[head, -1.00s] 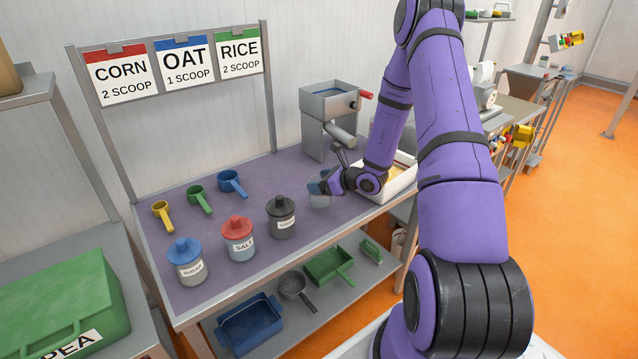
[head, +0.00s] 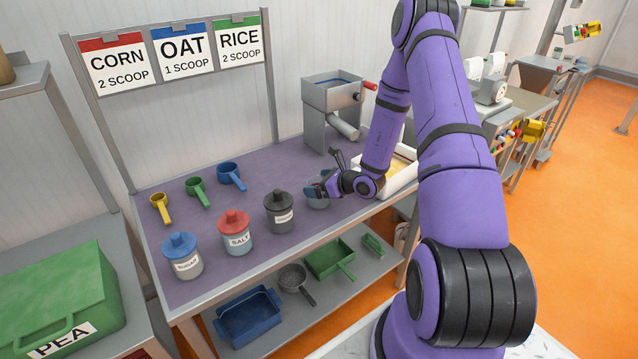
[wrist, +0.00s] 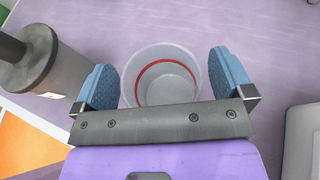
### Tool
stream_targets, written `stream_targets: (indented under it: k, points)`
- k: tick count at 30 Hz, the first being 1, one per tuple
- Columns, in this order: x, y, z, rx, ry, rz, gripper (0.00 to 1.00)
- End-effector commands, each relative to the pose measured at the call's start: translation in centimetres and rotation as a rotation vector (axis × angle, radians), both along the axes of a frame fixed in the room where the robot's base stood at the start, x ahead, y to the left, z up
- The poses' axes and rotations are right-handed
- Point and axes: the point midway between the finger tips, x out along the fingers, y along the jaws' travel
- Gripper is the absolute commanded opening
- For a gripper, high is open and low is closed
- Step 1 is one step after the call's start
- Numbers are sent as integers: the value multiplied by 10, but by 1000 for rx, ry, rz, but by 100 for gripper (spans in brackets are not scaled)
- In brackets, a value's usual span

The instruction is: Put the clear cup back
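The clear cup (head: 319,204) stands upright on the purple mat, to the right of the black-lidded canister. In the wrist view the cup (wrist: 165,92) is seen from above, with a red ring line inside, and looks empty. My gripper (head: 318,190) is over the cup. In the wrist view its blue fingers (wrist: 165,80) are spread wide, one on each side of the cup. A narrow gap shows at the right finger; contact at the left finger is hard to judge.
The black-lidded canister (head: 279,212) is close to the left finger. Red-lidded (head: 235,232) and blue-lidded (head: 183,256) jars stand farther left. A white tray (head: 400,180) lies right of the gripper, and a grey dispenser (head: 330,110) stands behind. The mat's middle is clear.

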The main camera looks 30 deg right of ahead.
Motion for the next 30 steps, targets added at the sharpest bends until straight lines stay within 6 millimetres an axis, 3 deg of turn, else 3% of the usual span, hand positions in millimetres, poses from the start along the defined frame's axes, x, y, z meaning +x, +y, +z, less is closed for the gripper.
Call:
stream_targets:
  k: [8, 11, 24, 30]
  points:
    - [0, 0, 3, 0, -1, 0, 99]
    - [-9, -4, 7, -1, 1, -1, 99]
    - [-78, -36, 39, -1, 0, -2, 99]
    - [-96, -44, 47, 0, 0, -1, 99]
